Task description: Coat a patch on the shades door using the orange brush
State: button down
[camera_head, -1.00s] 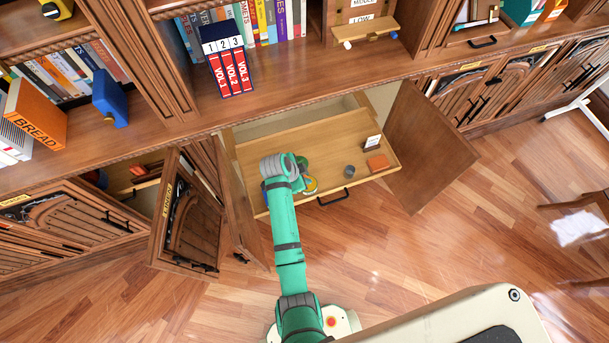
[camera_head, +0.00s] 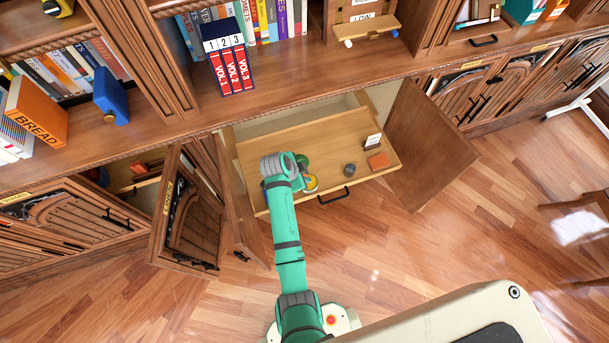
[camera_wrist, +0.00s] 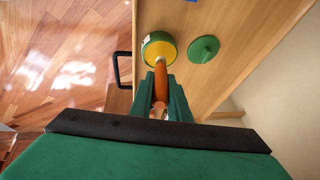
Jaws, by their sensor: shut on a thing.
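My gripper (camera_wrist: 161,92) is shut on the orange brush (camera_wrist: 161,78), whose handle lies between the green fingers. The brush's far end meets a round yellow tin with a green rim (camera_wrist: 159,48); I cannot tell how deep it reaches in. A green disc-shaped lid (camera_wrist: 203,49) lies beside the tin. In the head view the tin (camera_head: 311,183) stands in the pulled-out wooden drawer (camera_head: 335,140), and my arm hides the gripper and brush.
The drawer also holds a small grey cup (camera_head: 350,170), an orange block (camera_head: 378,161) and a white card (camera_head: 373,141). A plain open door (camera_head: 430,145) flanks it at right. Books and a blue object (camera_head: 110,96) stand on the ledge above.

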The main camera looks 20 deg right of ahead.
jog(key=shift+f, duration=0.5)
dwell(1.2)
jog(key=shift+r, duration=3.6)
